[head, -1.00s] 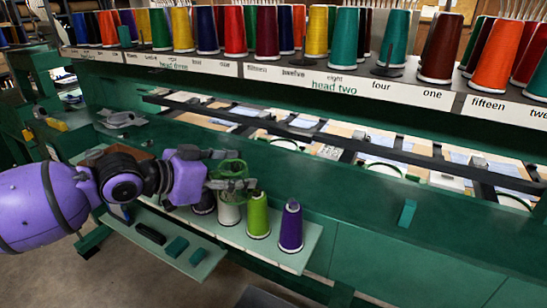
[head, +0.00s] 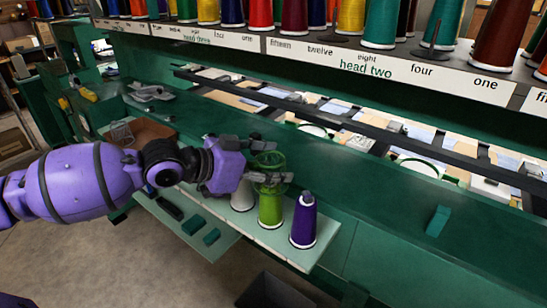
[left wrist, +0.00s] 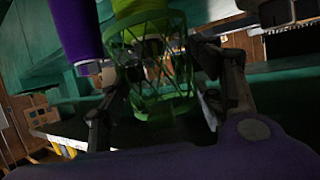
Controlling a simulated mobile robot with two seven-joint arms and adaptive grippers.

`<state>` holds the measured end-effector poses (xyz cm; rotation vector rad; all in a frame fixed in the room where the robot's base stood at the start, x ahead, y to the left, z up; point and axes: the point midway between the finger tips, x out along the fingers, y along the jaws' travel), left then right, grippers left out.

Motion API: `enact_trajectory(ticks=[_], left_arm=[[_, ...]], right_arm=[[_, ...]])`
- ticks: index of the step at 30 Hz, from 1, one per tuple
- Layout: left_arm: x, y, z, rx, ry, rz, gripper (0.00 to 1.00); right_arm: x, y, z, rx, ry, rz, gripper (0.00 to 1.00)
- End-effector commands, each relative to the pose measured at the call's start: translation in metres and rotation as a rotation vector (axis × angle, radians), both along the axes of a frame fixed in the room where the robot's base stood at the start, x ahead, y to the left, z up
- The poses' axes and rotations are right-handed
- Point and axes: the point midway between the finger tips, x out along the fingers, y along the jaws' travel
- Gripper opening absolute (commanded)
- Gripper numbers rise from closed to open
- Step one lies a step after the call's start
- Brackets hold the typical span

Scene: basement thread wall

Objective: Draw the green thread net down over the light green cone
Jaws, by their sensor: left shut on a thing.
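The green thread net (head: 268,163) is a mesh sleeve held in my left gripper (head: 270,165), whose fingers are closed on it from two sides. The light green cone (head: 270,211) stands upright on the pale shelf, directly below the net in the head view. The net's lower end is at the height of the cone's top, and the gripper covers that spot. In the left wrist view the net (left wrist: 150,65) spreads between the fingers, with the light green cone (left wrist: 132,8) at its upper rim. I cannot tell whether the cone's tip is inside. My right gripper is not in view.
A purple cone (head: 303,222) stands close on the right and a white cone (head: 242,195) close on the left. Teal blocks (head: 194,225) lie on the lower tray. A loose teal block (head: 438,221) lies on the green beam. A dark bin (head: 276,291) is below.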

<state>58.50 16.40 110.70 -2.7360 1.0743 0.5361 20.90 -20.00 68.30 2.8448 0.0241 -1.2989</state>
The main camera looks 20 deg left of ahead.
Motion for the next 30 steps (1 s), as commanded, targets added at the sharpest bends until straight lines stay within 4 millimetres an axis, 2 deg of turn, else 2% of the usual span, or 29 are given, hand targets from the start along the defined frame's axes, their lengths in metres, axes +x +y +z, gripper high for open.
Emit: enact_trajectory(ticks=[1,5,13,30], left_arm=[[0.000,0.000,-0.010,-0.001,0.006,0.000,0.48],[0.000,0.000,-0.022,0.000,0.004,0.000,0.48],[0.000,0.000,-0.049,-0.001,0.004,0.000,0.48],[0.000,0.000,-0.101,0.000,0.001,0.000,0.48]], right_arm=[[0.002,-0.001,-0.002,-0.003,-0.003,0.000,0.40],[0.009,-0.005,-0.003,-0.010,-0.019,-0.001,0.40],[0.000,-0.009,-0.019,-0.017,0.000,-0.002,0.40],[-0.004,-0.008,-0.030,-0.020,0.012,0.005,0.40]])
